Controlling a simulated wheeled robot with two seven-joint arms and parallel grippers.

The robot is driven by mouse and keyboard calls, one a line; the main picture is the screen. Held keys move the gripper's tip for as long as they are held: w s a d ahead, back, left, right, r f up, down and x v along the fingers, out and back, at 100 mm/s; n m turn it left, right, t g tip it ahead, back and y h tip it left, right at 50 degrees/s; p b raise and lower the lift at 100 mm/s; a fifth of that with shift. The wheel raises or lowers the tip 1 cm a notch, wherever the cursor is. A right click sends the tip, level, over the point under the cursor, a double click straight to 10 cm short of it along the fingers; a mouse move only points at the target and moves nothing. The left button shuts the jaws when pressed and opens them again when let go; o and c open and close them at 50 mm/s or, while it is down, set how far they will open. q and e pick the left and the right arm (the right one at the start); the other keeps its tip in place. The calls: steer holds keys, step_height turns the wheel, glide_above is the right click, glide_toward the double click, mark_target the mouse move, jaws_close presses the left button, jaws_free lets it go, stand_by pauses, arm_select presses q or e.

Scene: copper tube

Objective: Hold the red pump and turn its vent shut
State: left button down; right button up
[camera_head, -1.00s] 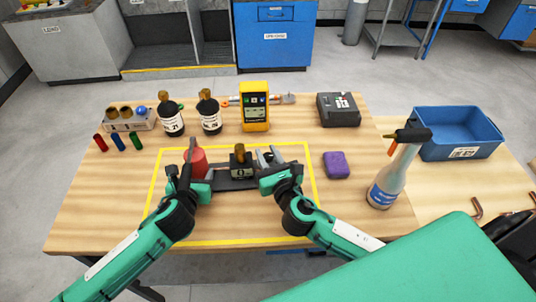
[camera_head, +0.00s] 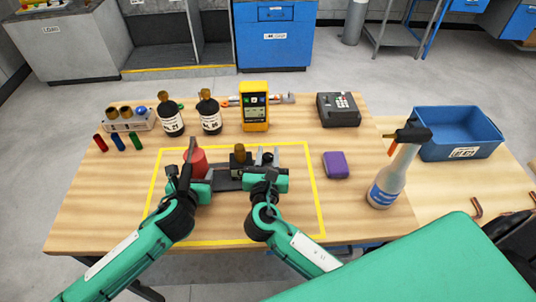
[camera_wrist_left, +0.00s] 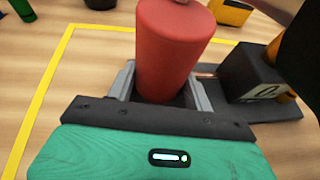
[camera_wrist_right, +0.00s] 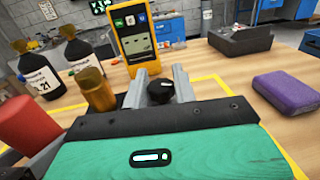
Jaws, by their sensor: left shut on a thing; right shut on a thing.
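The red pump body (camera_head: 198,160) stands on a dark base inside the yellow outline. It also shows as a red cylinder in the left wrist view (camera_wrist_left: 170,45). My left gripper (camera_head: 193,168) has its fingers on both sides of the red cylinder near its foot and is shut on it. The black vent knob (camera_wrist_right: 160,91) with a white mark sits between the fingers of my right gripper (camera_wrist_right: 160,90), which is shut on it. In the head view the right gripper (camera_head: 266,160) partly hides the knob. A dark block with a brass cap (camera_head: 240,158) stands between the grippers.
Two dark bottles (camera_head: 210,112), a yellow meter (camera_head: 255,107) and a grey-black device (camera_head: 338,109) stand behind. A purple block (camera_head: 336,165), a spray bottle (camera_head: 393,175) and a blue bin (camera_head: 459,134) are at the right. The table's front left is clear.

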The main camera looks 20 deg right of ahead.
steer(key=o, duration=0.9)
steer(key=shift+o, duration=0.2)
steer(key=v, duration=1.1)
steer(key=shift+s+a, duration=0.3)
steer(key=shift+s, duration=0.15)
steer(key=shift+r, duration=0.1)
